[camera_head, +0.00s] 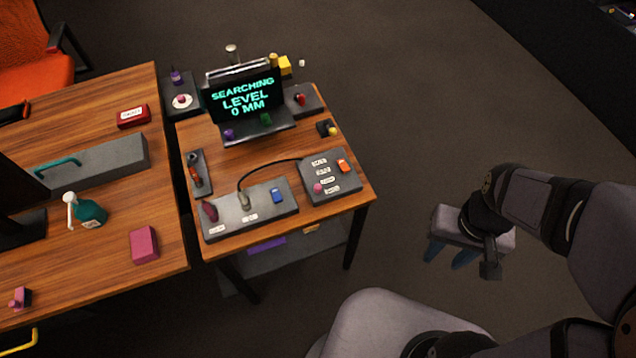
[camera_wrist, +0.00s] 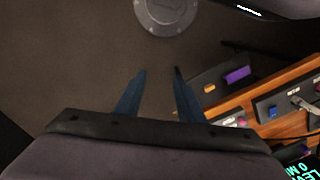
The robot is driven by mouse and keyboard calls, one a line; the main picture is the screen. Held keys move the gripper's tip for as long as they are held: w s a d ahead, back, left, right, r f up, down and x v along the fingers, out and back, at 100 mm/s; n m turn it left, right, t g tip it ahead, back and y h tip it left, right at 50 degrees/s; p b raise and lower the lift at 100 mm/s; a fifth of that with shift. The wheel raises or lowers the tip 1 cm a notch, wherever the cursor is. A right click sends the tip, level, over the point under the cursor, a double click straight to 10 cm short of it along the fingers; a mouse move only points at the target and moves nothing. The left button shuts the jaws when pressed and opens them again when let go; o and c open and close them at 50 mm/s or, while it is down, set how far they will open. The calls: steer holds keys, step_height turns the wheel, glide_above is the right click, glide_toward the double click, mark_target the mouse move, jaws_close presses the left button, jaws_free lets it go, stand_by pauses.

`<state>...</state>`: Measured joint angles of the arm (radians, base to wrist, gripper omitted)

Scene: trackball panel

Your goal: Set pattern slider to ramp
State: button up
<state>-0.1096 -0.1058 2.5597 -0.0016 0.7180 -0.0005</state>
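The slider cannot be singled out for certain because the labels are too small to read. A dark control box (camera_head: 347,188) at the right of the small wooden table has several white labels, a pink knob (camera_head: 318,188) beside the lowest ones and an orange switch (camera_head: 343,166). In the wrist view this box is mostly hidden behind my gripper's body, with the pink knob (camera_wrist: 243,121) showing. My gripper (camera_head: 450,256) is to the right of the table, over the floor, well apart from the box. Its two blue fingers (camera_wrist: 159,72) are open and empty.
A grey panel (camera_head: 228,227) with a purple handle, metal lever and blue switch (camera_head: 277,196) lies left of the box, joined by a black cable. A screen (camera_head: 243,97) reads "SEARCHING LEVEL 0 MM". A larger desk (camera_head: 100,262) stands left. Floor between gripper and table is clear.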

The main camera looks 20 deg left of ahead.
steer(key=s+a+f+n+g, duration=0.2)
steer(key=s+a+f+n, duration=0.1)
steer(key=a+f, duration=0.1)
steer(key=n+t, duration=0.3)
glide_above(318, 186)
steer(key=shift+w+a+f, duration=0.1)
steer(key=shift+a+f, duration=0.05)
steer(key=shift+f, duration=0.5)
steer(key=shift+w+a+f, duration=0.1)
steer(key=shift+f, duration=0.5)
steer(key=shift+s+d+r+m, duration=0.1)
steer(key=shift+s+m, duration=0.05)
steer(key=shift+m, duration=0.15)
steer(key=shift+d+m+g, duration=0.1)
steer(key=shift+m+g, duration=0.2)
steer(key=shift+s, duration=0.1)
steer(key=shift+f+p, duration=0.85)
steer(key=shift+f, duration=2.8)
